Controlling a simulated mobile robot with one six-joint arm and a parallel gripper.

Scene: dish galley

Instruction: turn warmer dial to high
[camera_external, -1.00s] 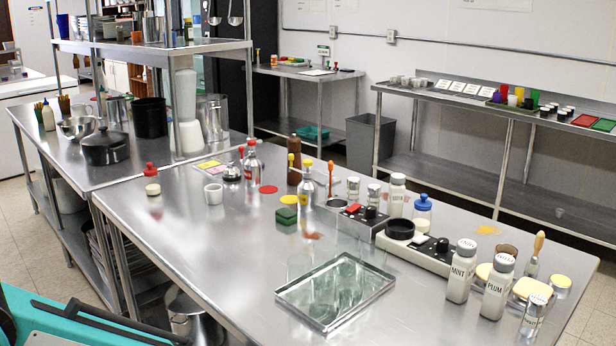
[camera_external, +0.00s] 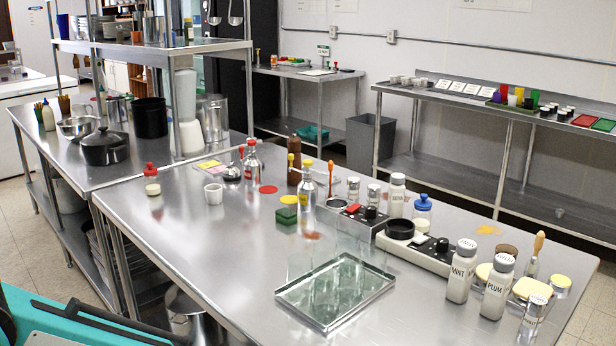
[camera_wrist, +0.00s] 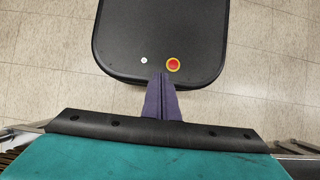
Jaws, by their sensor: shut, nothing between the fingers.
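The knob's setting is too small to read. A smaller unit behind it has a red button (camera_external: 353,208) and another black knob (camera_external: 370,212). My gripper (camera_wrist: 161,78) shows only in the wrist view, with its dark purple fingers together and empty. It points down over my own black base and tiled floor, away from the table.
White shakers labelled MINT (camera_external: 460,272) and PLUM (camera_external: 496,286) stand close right of the long unit. A blue-capped jar (camera_external: 422,207) stands behind it. A glassy metal-rimmed tray (camera_external: 300,312) lies in front. The table's left front is mostly clear.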

